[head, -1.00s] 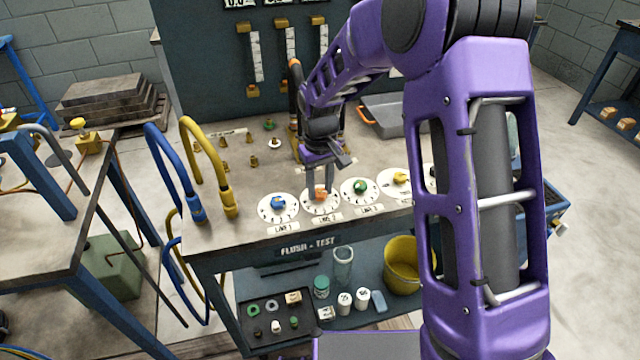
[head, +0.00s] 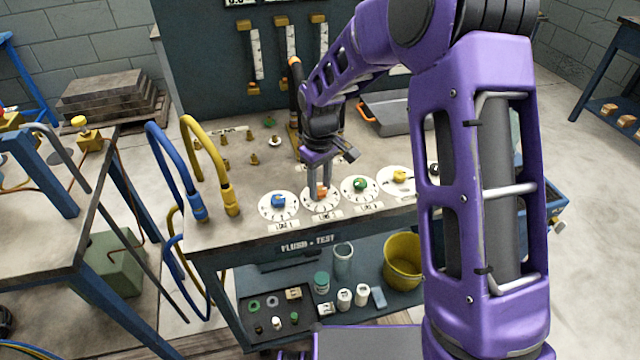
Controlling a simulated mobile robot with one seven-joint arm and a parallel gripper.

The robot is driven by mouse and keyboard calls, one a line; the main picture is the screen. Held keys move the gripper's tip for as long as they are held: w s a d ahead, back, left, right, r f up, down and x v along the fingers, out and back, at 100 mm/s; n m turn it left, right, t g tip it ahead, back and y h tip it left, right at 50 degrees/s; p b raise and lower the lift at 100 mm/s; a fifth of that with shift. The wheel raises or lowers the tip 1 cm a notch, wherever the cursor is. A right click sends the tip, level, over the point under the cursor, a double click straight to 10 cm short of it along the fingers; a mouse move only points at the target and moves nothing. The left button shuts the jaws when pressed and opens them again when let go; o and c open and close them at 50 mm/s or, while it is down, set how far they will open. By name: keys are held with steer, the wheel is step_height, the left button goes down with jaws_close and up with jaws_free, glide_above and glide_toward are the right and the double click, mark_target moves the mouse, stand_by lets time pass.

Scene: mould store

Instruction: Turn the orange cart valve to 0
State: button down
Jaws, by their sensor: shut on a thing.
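The orange valve knob (head: 322,193) sits on a round white dial (head: 309,205) in the front row on the cart top, second from the left. My gripper (head: 319,190) points down at it from above and is shut on the knob. The fingers hide part of the knob, and the dial marks are too small to read. The blue valve (head: 278,201) is just left of it. The green valve (head: 359,185) and the yellow valve (head: 400,176) are to its right.
Blue (head: 178,170) and yellow (head: 212,160) hoses arch at the cart's left end. A grey tray (head: 384,118) lies behind the dials at the right. Small brass fittings (head: 254,160) stand on the cart top. A yellow bucket (head: 402,262) stands on the lower shelf.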

mark_target(320, 189)
steer(key=shift+c, duration=2.3)
jaws_free()
step_height(320, 189, up, 18)
steer(key=p, duration=0.1)
steer(key=shift+f+p, duration=0.25)
steer(key=shift+p, duration=0.15)
